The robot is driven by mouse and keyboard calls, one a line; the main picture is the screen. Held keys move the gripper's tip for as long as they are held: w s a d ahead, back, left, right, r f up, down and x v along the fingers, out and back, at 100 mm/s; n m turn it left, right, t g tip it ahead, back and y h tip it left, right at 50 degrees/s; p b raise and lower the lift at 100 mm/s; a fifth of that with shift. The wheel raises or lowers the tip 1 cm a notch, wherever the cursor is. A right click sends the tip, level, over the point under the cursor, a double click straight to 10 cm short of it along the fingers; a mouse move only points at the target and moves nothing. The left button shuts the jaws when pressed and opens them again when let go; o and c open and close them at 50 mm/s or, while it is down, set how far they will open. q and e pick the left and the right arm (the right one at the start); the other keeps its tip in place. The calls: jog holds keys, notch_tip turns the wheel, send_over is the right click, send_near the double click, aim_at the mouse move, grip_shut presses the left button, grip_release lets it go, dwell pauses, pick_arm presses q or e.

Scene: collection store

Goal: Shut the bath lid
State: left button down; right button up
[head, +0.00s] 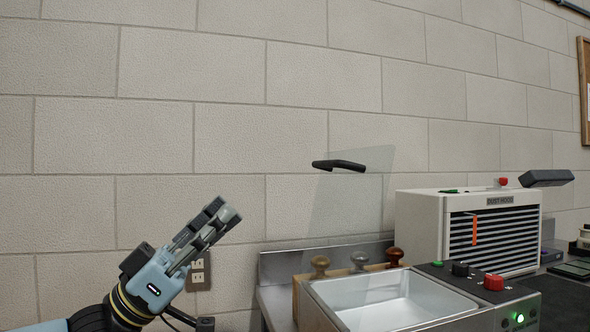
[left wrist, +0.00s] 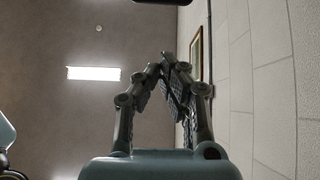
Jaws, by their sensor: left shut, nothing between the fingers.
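The bath (head: 394,303) is an open metal basin with a control panel at its right, at the lower right of the head view. Its lid (head: 346,207) is a clear sheet standing up, tilted, with a black handle (head: 339,165) near its top left. My left gripper (head: 224,214) is in front of the wall, left of the lid and apart from it. Its fingers are shut and empty, pointing up and right. In the left wrist view its fingers (left wrist: 168,62) meet at the tips. My right gripper is not in view.
Wooden-handled stamps (head: 320,266) stand behind the bath. A white dust hood unit (head: 468,235) stands right of them, with a dark grey object (head: 546,178) above its right side. The panel has a red knob (head: 493,282). Space between my left gripper and the lid is clear.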

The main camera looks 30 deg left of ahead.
pick_arm(q)
jog(key=w+d+f+x, duration=0.1)
jog(key=f+x, duration=0.1)
jog(key=x, duration=1)
jog(key=shift+w+d+r, duration=0.2)
jog(key=shift+d, duration=0.3)
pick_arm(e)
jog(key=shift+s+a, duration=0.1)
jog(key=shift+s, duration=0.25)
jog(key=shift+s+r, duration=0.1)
